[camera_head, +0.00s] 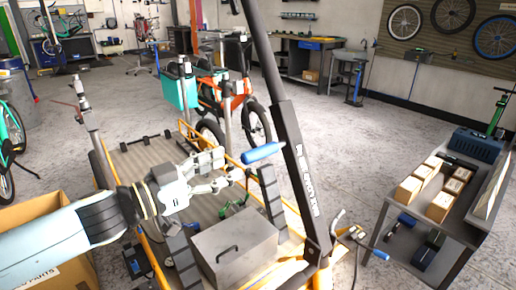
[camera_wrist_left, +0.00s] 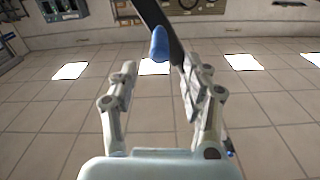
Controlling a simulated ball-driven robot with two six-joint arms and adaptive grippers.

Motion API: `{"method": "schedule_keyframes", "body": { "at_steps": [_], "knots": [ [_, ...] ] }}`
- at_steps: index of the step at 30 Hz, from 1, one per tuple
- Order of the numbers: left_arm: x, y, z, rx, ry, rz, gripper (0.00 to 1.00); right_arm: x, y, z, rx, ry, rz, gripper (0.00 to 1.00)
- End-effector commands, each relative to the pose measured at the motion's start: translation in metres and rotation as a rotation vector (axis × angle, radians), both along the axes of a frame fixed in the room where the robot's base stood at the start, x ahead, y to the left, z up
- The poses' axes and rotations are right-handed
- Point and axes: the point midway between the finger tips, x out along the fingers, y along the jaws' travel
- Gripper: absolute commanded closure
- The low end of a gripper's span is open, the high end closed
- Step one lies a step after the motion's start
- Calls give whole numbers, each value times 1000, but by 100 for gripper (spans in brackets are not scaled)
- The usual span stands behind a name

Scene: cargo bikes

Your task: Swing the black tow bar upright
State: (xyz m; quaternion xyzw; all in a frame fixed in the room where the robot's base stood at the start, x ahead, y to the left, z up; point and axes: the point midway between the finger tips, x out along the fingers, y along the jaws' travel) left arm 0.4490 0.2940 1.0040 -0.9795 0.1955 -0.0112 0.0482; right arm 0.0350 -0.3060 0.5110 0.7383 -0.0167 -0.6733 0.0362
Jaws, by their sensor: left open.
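The black tow bar (camera_head: 297,150) rises from the near right end of an orange-framed cargo bed (camera_head: 140,165) and leans up to the left, out of the top of the head view. A blue grip (camera_head: 262,152) sticks out from its left side. My left gripper (camera_head: 230,170) is open and empty, just left of the grip and apart from it. In the left wrist view, the blue grip (camera_wrist_left: 159,44) and dark bar (camera_wrist_left: 158,15) show beyond the gap between the open fingers (camera_wrist_left: 161,78). My right gripper is not in view.
A grey metal box (camera_head: 235,248) sits on the bed below my left gripper. A grey cart (camera_head: 455,225) with small boxes stands right. A cardboard box (camera_head: 40,215) is at lower left. Bikes stand behind the bed. Open concrete floor (camera_head: 350,150) lies right of the bar.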

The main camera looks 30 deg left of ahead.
Motion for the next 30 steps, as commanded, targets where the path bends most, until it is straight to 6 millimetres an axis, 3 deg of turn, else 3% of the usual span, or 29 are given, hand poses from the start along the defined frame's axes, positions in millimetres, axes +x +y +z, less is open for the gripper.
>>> {"method": "schedule_keyframes", "body": {
  "at_steps": [6, 13, 26, 30],
  "knots": [
    [41, -17, 5, -6, 0, 3, 52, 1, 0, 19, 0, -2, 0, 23],
    [74, -30, 1, -2, 2, 2, 52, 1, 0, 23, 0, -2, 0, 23],
    [84, -35, -1, -2, 4, 1, 52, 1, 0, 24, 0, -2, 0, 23],
    [84, -35, -1, -1, 3, 1, 71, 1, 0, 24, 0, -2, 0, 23]
  ]
}}
